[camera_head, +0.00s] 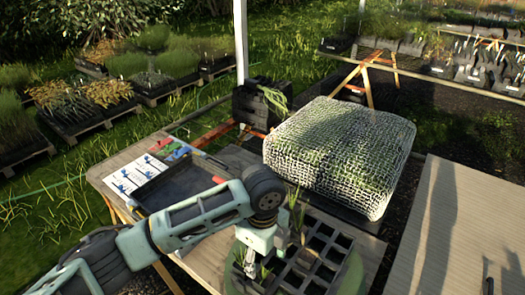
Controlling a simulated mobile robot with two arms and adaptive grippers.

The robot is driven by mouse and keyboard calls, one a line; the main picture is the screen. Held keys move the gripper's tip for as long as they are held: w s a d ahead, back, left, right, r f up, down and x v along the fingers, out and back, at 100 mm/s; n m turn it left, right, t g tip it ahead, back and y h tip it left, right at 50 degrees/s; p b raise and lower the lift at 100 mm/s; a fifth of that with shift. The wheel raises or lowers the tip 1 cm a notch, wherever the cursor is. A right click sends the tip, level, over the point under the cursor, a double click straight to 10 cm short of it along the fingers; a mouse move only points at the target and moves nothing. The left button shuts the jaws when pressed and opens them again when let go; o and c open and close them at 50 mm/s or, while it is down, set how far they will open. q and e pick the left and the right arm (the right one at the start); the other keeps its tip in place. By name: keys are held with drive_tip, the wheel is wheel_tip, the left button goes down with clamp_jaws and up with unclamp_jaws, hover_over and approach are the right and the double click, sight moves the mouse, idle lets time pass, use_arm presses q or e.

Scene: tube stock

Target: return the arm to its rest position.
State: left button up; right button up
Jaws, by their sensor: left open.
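My left arm (200,212) reaches in from the lower left, across the front of the work table (205,265). Its wrist bends down at a dark round joint. My left gripper (249,264) points down over the left side of a black cell tray (318,243). It is open, and I see nothing held in it. Green seedling leaves stand close around it, and I cannot tell whether it touches them. My right gripper is not in view.
A black shallow tray (178,182) lies behind my forearm, beside a white sheet (126,180) with blue items. A net-covered block (340,150) stands right of my wrist. A dark crate (258,104) is behind. A bare board (455,235) lies at right.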

use_arm(q)
drive_tip(key=s+d+f+n+h, duration=0.4)
drive_tip(key=s+n+h, duration=0.1)
drive_tip(key=s+n, duration=0.35)
drive_tip(key=s+a+f+n+t+y, duration=0.1)
drive_tip(key=s+a+f+n+y, duration=0.1)
drive_tip(key=s+a+n, duration=0.45)
drive_tip(key=s+a+f+n+t+y, duration=0.1)
drive_tip(key=a+n, duration=0.2)
drive_tip(key=a, duration=0.7)
drive_tip(key=s+a+f+n+t+y, duration=0.1)
drive_tip(key=s+a+f+n+y, duration=0.1)
drive_tip(key=s+a+n, duration=0.45)
wheel_tip(320, 180, down, 30)
drive_tip(key=a+m+b, duration=0.2)
drive_tip(key=b, duration=0.2)
drive_tip(key=s+a+f+g+b, duration=0.2)
drive_tip(key=s+f, duration=1.4)
drive_tip(key=f, duration=0.1)
drive_tip(key=shift+s+a+f, duration=0.2)
drive_tip(key=shift+s+f, duration=0.1)
drive_tip(key=shift+s, duration=0.05)
